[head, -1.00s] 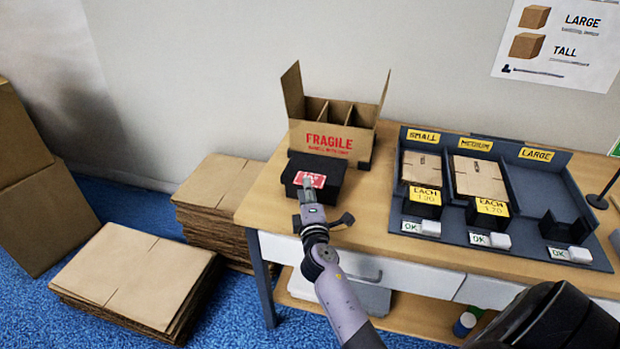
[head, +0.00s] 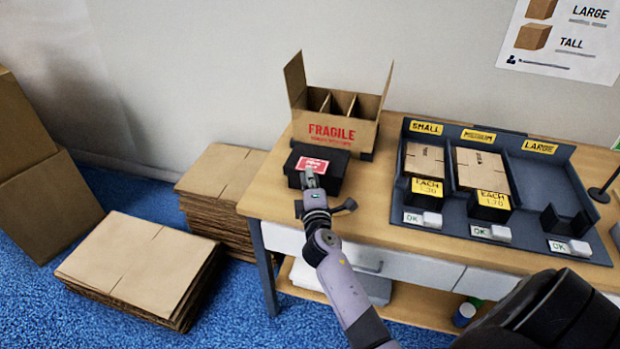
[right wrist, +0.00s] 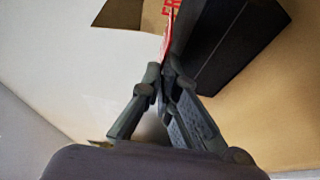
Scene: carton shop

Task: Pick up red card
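The red card (head: 313,165) with white print shows at the top of the black box (head: 334,180) on the table. My right gripper (head: 309,179) reaches it from the front. In the right wrist view the fingertips of my right gripper (right wrist: 164,68) are together, and the red card (right wrist: 168,35) is seen nearly edge-on between them. The black box (right wrist: 238,48) is close beside the fingers there. I cannot tell whether the card still touches the box. My left gripper is not in view.
A carton marked FRAGILE (head: 335,132) stands just behind the black box. A dark sorting tray (head: 555,188) with small, medium and large bays is at the right. Flattened cartons (head: 140,262) are stacked on the floor at the left. Bare tabletop lies left of the box.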

